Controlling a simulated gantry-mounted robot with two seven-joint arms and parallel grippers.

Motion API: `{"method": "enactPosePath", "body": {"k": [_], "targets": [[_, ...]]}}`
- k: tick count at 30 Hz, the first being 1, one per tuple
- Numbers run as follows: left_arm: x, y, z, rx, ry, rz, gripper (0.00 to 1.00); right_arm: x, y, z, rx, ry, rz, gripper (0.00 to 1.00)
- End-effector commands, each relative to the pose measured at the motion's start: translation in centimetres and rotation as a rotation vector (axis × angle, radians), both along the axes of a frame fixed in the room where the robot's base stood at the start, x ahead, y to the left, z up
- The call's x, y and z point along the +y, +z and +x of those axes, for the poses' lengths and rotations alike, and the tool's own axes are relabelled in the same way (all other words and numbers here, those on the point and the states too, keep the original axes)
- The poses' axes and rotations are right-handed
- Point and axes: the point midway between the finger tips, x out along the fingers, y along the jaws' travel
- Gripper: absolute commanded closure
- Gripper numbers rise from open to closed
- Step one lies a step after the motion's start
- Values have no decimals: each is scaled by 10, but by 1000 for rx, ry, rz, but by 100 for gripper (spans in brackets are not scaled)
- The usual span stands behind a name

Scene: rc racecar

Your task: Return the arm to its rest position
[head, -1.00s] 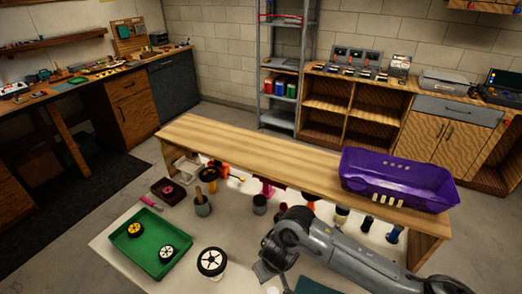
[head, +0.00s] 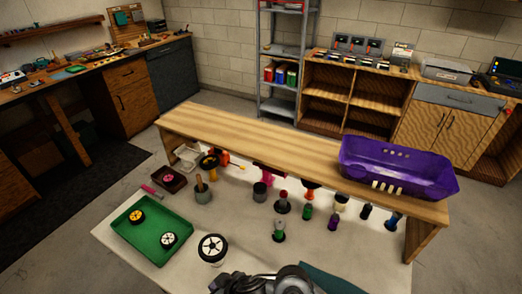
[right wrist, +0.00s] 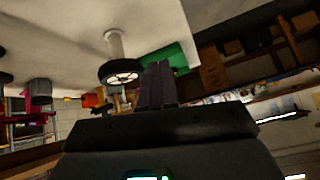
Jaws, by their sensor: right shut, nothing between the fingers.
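My right arm with its right gripper (head: 228,284) shows only at the bottom edge of the head view, low over the front of the white table, largely cut off by the frame. In the right wrist view the dark fingers of the right gripper (right wrist: 158,86) are together, with nothing between them. A white-rimmed wheel (head: 212,249) on a white stand is on the table just beyond the right gripper. It also shows beside the fingers in the right wrist view (right wrist: 119,72). My left gripper is not in view.
A green tray (head: 150,249) holds two wheels. A wooden shelf (head: 260,138) spans the table's back, bearing a purple car body (head: 400,172). Several small tools, including a green-handled one (head: 279,231), stand below it. The white table (head: 165,204) has clear patches between.

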Motion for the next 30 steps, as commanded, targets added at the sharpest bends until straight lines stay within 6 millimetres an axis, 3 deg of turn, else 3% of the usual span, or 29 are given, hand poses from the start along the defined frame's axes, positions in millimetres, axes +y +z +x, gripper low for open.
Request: {"method": "enactPosePath", "body": {"k": [2,5,8,13,18,21,30], "targets": [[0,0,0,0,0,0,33,-2,7,-11,-29,-46,56,100],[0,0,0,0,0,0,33,-20,14,-14,-66,-126,82,100],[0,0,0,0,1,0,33,-52,15,-19,-77,-224,74,100],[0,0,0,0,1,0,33,-134,0,-40,-35,-401,-14,100],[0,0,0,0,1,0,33,-219,-22,-83,64,-532,-143,100],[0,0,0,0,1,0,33,-257,-30,-110,124,-576,-210,100],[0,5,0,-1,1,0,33,-340,-35,-193,293,-644,-366,100]]}}
